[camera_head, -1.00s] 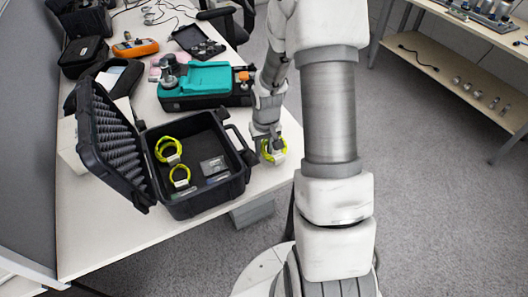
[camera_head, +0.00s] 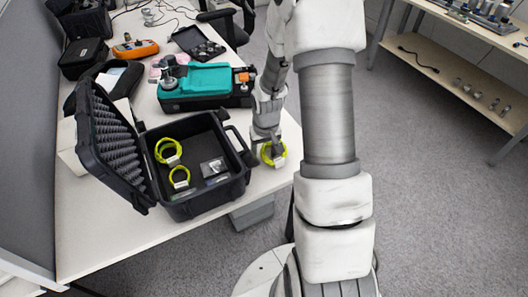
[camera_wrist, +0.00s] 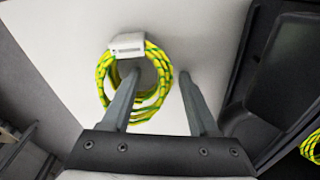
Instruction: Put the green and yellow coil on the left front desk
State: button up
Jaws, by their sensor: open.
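A green and yellow coil (camera_wrist: 152,98) with a white tag lies on the bare desk (camera_wrist: 70,30) in the wrist view. In the head view the coil (camera_head: 280,160) is at the desk's right edge, to the right of the black case, partly hidden by my gripper (camera_head: 267,148). My gripper (camera_wrist: 159,80) is open in the wrist view. Its left finger reaches over the coil's opening and its right finger is just outside the coil's right side, so that side of the ring lies between the fingers. Whether the fingers touch the coil I cannot tell.
The open black case (camera_head: 190,207) holds two more yellow-green coils (camera_head: 168,152) and (camera_head: 180,178). Its foam-lined lid (camera_head: 113,140) leans left. A teal-and-black device (camera_head: 208,80) stands behind it. Bare desk (camera_head: 100,225) shows at the front left.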

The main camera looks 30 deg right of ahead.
notch_tip(320, 180, up, 12)
jog(key=s+p, duration=0.1)
jog(key=p, duration=0.1)
notch_tip(320, 180, up, 14)
jog(key=t, duration=0.2)
send_over(265, 158)
jog(key=s+a, duration=0.5)
jog(key=s, duration=0.1)
jog(key=s+a+r+n+t, duration=0.1)
jog(key=s+a+r, duration=0.25)
jog(key=s, duration=0.25)
jog(key=s+a+r+n+t, duration=0.1)
jog(key=s+a+r, duration=0.1)
jog(key=s+r, duration=0.3)
jog(key=r+p, duration=0.3)
jog(key=p, duration=0.1)
jog(key=r+p, duration=0.2)
jog(key=p, duration=0.1)
jog(key=shift+s+a+r, duration=0.1)
jog(key=shift+s+r, duration=0.2)
